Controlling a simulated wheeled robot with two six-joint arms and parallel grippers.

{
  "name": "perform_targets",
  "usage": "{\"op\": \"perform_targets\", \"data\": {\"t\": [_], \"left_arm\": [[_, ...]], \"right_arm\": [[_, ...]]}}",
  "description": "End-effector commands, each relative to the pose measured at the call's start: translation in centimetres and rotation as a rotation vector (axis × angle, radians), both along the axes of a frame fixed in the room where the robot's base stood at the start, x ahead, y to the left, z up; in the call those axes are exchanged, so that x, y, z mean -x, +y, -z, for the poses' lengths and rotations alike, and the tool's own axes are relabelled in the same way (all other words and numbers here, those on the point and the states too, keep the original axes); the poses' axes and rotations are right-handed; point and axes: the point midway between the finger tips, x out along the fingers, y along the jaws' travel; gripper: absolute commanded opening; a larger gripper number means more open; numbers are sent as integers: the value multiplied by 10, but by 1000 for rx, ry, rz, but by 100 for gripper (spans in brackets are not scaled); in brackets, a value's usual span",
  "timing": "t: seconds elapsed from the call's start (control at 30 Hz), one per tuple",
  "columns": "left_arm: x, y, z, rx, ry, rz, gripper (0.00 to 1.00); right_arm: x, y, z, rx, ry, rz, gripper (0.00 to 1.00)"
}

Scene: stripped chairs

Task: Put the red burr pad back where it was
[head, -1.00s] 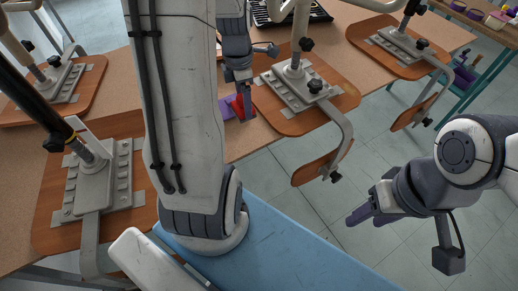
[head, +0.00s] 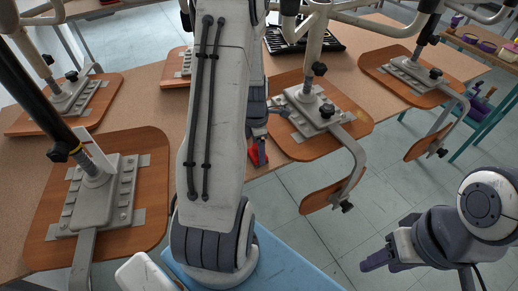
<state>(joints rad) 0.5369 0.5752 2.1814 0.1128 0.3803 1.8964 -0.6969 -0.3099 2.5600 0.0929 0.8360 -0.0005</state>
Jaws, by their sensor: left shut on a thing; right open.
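The red burr pad (head: 254,154) is small in the head view, near the front edge of the workbench, left of a chair seat board. My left gripper (head: 257,138) is just above it, pointing down, and is shut on it. My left arm hides much of this area, so I cannot tell whether the pad touches the bench. My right gripper (head: 376,262) is open and empty at the lower right, over the tiled floor, well away from the bench.
Upturned stripped chairs with wooden boards (head: 322,140) and metal plates cover much of the workbench (head: 200,70). Their bent bars and posts stand close to my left arm. A black tray (head: 305,38) lies at the back. A teal-legged table (head: 490,45) stands at the right.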

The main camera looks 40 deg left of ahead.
Motion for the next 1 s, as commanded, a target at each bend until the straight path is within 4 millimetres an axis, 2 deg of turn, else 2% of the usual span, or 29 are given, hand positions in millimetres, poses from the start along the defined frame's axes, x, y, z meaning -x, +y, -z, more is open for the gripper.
{"op": "perform_targets", "data": {"t": [0.33,0.37,0.4,0.73,0.87,1.0], "left_arm": [[0,0,3,-1,-1,1,32],[0,0,3,-1,-1,1,91],[0,0,3,0,-1,1,100],[-1,0,-4,-1,-2,1,100],[-1,1,-24,-3,-5,3,100],[0,3,-56,-4,-8,1,100]], "right_arm": [[0,0,2,0,0,0,50],[0,0,1,0,0,0,50],[0,0,1,0,0,0,50],[0,0,-1,0,0,0,50],[0,0,-3,0,0,0,50],[0,0,-6,0,0,0,50]]}}
